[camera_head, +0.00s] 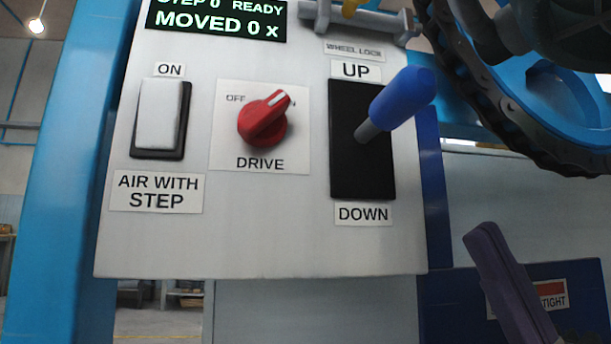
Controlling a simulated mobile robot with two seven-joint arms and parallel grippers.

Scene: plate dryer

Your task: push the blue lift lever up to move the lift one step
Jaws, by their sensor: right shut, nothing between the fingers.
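The blue lift lever (402,98) sticks out from a black plate (350,178) on the grey control panel, between the labels UP and DOWN. Its metal shaft meets the plate around mid-height, and the blue handle leans to the upper right in the picture. My right gripper (484,240) shows as dark purple fingers at the lower right, shut and empty. It is below and to the right of the lever, apart from it. My left gripper is not in view.
A display (215,20) reads STEP 0 READY, MOVED 0 x. A red DRIVE knob (263,119) points toward ON, its label partly covered. A white AIR WITH STEP switch (158,115) is at left. A chain (485,110) and blue wheel (552,105) are at upper right.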

